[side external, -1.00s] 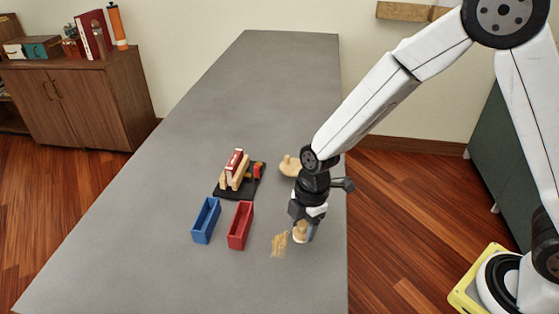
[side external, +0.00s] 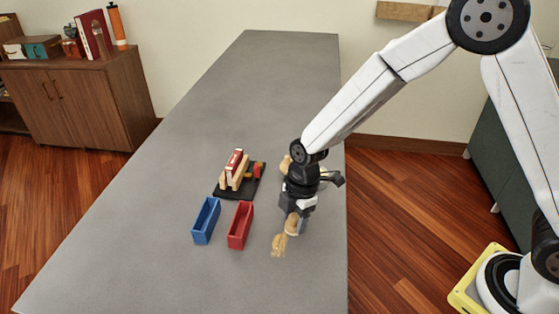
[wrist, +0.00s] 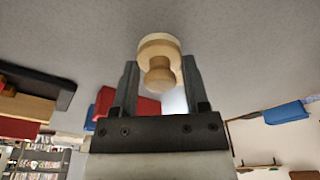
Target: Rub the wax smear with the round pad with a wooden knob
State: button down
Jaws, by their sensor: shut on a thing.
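The wax smear (side external: 278,246) is a tan, uneven streak on the grey table near its right edge. My gripper (side external: 296,224) is shut on the wooden knob of the round pad (side external: 291,227), at the smear's upper right edge in the side view. In the wrist view the pad (wrist: 158,42) has a pale round base and a tan knob between the two fingers. The pad looks tilted in the side view. I cannot tell whether it touches the table or the smear. The smear is not seen in the wrist view.
A red bin (side external: 240,226) and a blue bin (side external: 206,221) stand left of the smear. Behind them is a black base (side external: 227,193) bearing wooden blocks and a red piece. Another tan wooden object (side external: 285,164) is partly hidden behind my arm. The table's front is clear.

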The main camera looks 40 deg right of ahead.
aim_at(278, 262)
jog(key=shift+s+a, duration=3)
jog(key=shift+s, duration=0.05)
jog(key=shift+a, duration=0.3)
jog(key=shift+w+a, duration=0.5)
jog(key=shift+w, duration=0.1)
jog(key=shift+w+d, duration=3.95)
jog(key=shift+w, duration=0.1)
notch_tip(278, 262, up, 2)
jog(key=shift+w+r, duration=0.1)
notch_tip(278, 262, up, 6)
jog(key=shift+d, duration=0.1)
